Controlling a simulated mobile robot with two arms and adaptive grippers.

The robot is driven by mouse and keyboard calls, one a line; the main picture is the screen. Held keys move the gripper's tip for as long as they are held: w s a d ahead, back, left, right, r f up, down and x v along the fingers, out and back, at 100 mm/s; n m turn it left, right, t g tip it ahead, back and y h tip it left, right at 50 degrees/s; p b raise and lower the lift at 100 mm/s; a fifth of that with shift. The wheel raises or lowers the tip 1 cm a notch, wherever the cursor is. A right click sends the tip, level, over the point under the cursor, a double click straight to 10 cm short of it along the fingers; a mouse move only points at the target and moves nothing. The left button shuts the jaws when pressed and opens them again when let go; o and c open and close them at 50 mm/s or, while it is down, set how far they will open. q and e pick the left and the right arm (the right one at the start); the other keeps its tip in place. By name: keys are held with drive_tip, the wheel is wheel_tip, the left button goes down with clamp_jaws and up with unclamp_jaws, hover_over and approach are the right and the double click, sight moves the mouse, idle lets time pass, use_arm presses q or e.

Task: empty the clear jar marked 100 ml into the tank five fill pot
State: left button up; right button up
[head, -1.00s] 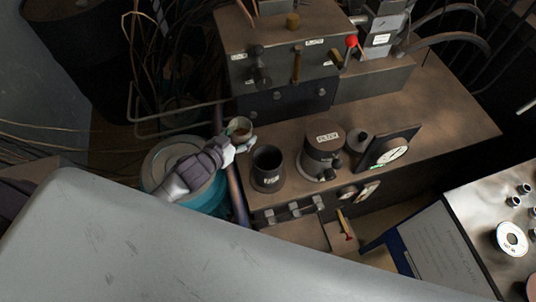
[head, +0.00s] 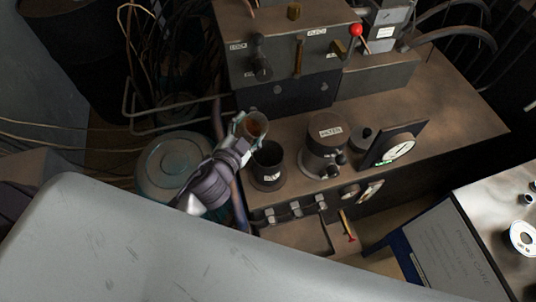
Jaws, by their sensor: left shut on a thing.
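My left gripper (head: 240,126) is shut on a small clear jar (head: 253,125) with reddish-brown contents. The jar looks tilted, and its marking cannot be read. It is just above and behind the left side of a dark open pot (head: 267,168) on the brown bench. The pot has a white label on its front that is too small to read with certainty. Its inside looks dark and empty. No pouring stream shows. My right gripper is not in view.
A lidded canister marked FILTER (head: 325,150) stands right of the pot, with a dial gauge (head: 397,149) beyond. A control box with levers (head: 290,45) stands behind. A teal drum (head: 178,165) is at left. The bench's right part (head: 450,95) is clear.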

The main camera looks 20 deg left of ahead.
use_arm(q)
drive_tip(key=b, duration=0.2)
drive_tip(key=f+m+b, duration=0.1)
drive_tip(key=shift+s+d+f+m+t+y+b, duration=0.1)
drive_tip(key=shift+d+f+m+t+y+b, duration=0.2)
drive_tip(key=shift+t+b, duration=0.1)
drive_tip(key=shift+a+r+p, duration=0.1)
drive_tip(key=shift+r+p, duration=0.45)
drive_tip(key=shift+r, duration=0.2)
drive_tip(key=shift+r+m+t+b, duration=0.15)
drive_tip(key=shift+m+t+b, duration=0.2)
drive_tip(key=shift+m, duration=0.25)
drive_tip(key=shift+m+b, duration=0.3)
drive_tip(key=shift+b, duration=0.05)
drive_tip(key=shift+f+m+t+b, duration=0.25)
drive_tip(key=shift+f+m+b, duration=0.05)
drive_tip(key=shift+b, duration=0.15)
drive_tip(key=shift+r+m+y, duration=0.1)
drive_tip(key=shift+m+y, duration=0.2)
drive_tip(key=shift+d+r+m+t, duration=0.2)
drive_tip(key=shift+r+m+t, duration=0.5)
drive_tip(key=shift+m, duration=0.6)
drive_tip(key=shift+s+d+f+m+t+b, duration=0.15)
drive_tip(key=shift+f+m+t+b, duration=0.25)
drive_tip(key=shift+m+b, duration=0.75)
